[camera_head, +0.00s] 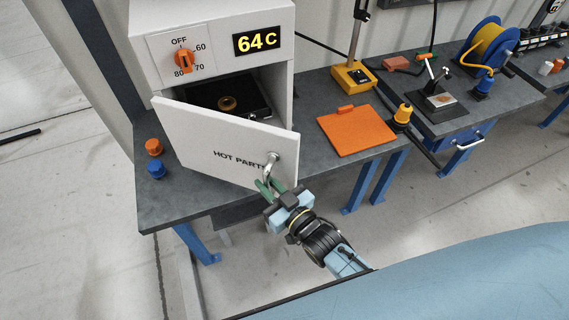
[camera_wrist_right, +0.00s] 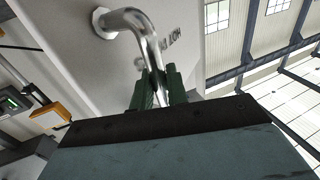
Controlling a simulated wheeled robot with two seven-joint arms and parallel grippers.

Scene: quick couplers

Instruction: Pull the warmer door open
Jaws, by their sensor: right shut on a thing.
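The warmer (camera_head: 215,22) is a white box with a dial and a display reading 64 C. Its white door (camera_head: 215,138), marked "HOT PARTS", stands partly open and shows the dark inside with a brass-coloured ring (camera_head: 227,103). My right gripper (camera_head: 270,183) is at the door's right end, shut on the metal door handle (camera_head: 272,160). In the right wrist view the green fingers (camera_wrist_right: 158,88) close around the shiny bent handle (camera_wrist_right: 140,25), and the door (camera_wrist_right: 75,50) lies behind it. My left gripper is not in view.
An orange cap (camera_head: 153,147) and a blue cap (camera_head: 157,169) stand on the grey bench left of the door. An orange mat (camera_head: 356,131) lies to the right, with a yellow device (camera_head: 353,76) behind it. Floor in front of the bench is clear.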

